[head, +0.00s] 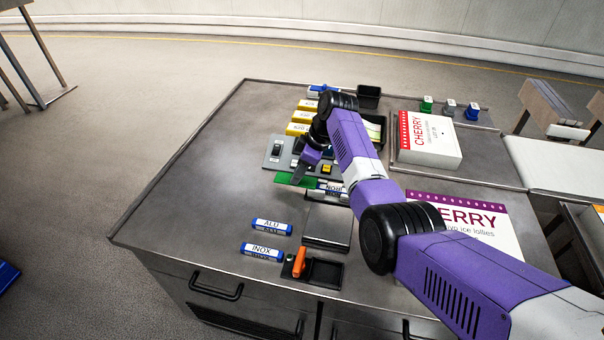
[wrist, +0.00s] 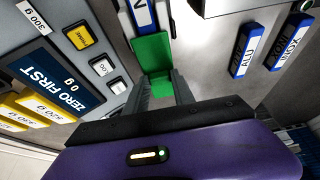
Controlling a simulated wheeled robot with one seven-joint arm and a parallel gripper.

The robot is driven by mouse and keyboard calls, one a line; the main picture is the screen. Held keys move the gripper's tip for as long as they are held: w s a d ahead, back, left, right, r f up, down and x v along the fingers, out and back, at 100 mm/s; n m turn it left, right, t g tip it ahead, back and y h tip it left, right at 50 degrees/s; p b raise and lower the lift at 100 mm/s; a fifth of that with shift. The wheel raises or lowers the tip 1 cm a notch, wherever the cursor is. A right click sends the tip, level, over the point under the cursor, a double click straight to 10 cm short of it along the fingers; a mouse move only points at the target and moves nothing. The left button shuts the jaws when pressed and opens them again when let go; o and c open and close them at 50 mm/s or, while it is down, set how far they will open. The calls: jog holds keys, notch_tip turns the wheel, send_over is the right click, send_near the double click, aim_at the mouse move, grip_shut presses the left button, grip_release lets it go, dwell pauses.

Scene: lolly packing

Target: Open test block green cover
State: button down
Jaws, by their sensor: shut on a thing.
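A test block (head: 332,187) with a white label joins the cover on the right in the head view. In the wrist view only part of its blue-edged label (wrist: 143,14) shows, at the cover's far end.
The grey scale unit (wrist: 75,50) with a "ZERO FIRST" display stands beside the fingers. Blue ALU (head: 271,227) and INOX (head: 262,252) blocks lie nearer, by a black tray (head: 326,273) with an orange piece. Yellow blocks (head: 298,129) sit behind. The table's left side is clear.

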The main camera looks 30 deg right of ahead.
jog(key=c, duration=1)
grip_release()
jog(key=shift+c, duration=0.2)
jog(key=v, duration=0.8)
